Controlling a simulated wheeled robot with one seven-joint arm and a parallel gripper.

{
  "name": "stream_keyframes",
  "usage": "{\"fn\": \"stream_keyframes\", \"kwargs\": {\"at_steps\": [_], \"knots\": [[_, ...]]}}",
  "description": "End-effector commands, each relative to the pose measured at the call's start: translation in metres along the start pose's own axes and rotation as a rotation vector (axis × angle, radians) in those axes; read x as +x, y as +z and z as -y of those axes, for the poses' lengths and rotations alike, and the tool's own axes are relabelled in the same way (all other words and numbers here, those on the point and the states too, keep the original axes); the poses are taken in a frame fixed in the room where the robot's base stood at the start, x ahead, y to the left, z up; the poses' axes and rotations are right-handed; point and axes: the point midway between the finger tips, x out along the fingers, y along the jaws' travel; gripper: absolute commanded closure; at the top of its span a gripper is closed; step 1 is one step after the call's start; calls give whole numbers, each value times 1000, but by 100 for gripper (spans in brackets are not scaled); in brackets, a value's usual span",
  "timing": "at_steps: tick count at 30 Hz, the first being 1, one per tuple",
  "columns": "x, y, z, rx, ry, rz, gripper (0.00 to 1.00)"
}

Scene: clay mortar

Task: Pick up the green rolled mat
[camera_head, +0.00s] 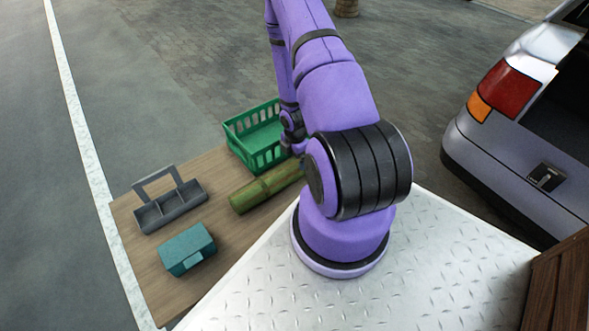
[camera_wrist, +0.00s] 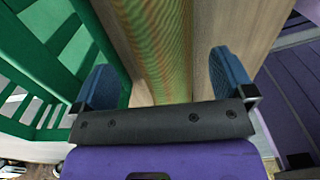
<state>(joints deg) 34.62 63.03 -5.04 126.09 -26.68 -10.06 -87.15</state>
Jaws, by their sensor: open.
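The green rolled mat (camera_head: 262,188) lies on the wooden table, beside the green basket; my arm hides its right end in the head view. In the wrist view the mat (camera_wrist: 160,45) runs lengthwise up the middle of the picture. My gripper (camera_wrist: 172,78) is open, with one blue fingertip on each side of the mat. A gap shows between the mat and each finger, most clearly on the right. In the head view my gripper is mostly hidden behind my arm. I cannot tell how far it is above the table.
The green basket (camera_head: 238,128) stands close to the mat, and its slatted wall (camera_wrist: 62,50) is near the left finger. A grey caddy (camera_head: 172,207) and a teal box (camera_head: 187,249) share the wooden table (camera_head: 141,262). A silver car (camera_head: 480,140) stands at the right.

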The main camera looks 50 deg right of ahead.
Motion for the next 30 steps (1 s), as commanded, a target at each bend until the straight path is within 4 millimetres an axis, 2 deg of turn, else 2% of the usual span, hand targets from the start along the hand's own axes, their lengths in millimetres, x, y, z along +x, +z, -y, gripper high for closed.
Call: {"fn": "stream_keyframes", "kwargs": {"at_steps": [10,19,29,30], "knots": [[23,0,0,1,0,0,0],[60,2,1,1,-1,-1,0],[66,2,1,1,0,0,0],[66,2,1,1,0,0,5]]}}
